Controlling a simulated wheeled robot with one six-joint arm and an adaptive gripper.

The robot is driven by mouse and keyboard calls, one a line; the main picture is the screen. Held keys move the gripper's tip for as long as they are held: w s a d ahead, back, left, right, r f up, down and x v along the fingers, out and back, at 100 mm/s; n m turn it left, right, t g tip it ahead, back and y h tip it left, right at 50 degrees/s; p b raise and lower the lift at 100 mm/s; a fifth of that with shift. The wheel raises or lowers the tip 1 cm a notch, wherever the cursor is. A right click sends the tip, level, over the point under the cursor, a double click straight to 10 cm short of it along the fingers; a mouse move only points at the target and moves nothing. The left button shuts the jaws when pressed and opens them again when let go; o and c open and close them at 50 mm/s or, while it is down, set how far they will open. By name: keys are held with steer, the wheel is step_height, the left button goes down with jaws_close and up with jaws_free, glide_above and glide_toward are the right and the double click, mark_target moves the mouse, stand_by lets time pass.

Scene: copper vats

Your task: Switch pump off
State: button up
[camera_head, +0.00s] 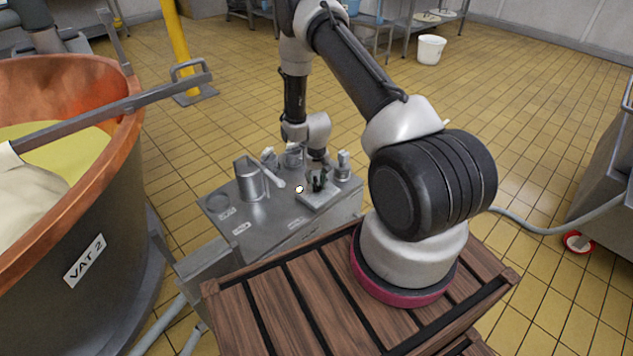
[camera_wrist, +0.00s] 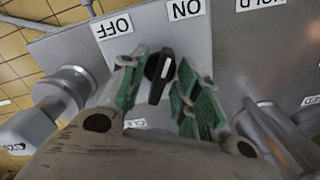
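The pump switch is a black rotary knob (camera_wrist: 160,72) on a grey panel (camera_wrist: 225,55), seen upside down in the wrist view. A pale line on its handle points roughly towards the ON label (camera_wrist: 186,8); the OFF label (camera_wrist: 112,26) is to the left. My gripper (camera_wrist: 162,82) is open, with one green-padded finger on each side of the knob and small gaps visible. I cannot tell whether either finger touches it. In the head view my gripper (camera_head: 318,180) is low over the steel bench (camera_head: 262,222), and the knob is hard to make out.
A metal jug (camera_head: 250,180) and small containers stand on the bench, close to my gripper. A capped cylinder (camera_wrist: 68,85) shows at the left in the wrist view. A copper vat (camera_head: 95,235) labelled VAT 2 stands left, with yellow tiled floor behind.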

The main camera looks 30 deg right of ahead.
jaws_close()
steer(key=shift+n, duration=0.3)
steer(key=n, duration=1.1)
stand_by(0.4)
steer(key=shift+n, duration=0.3)
jaws_free()
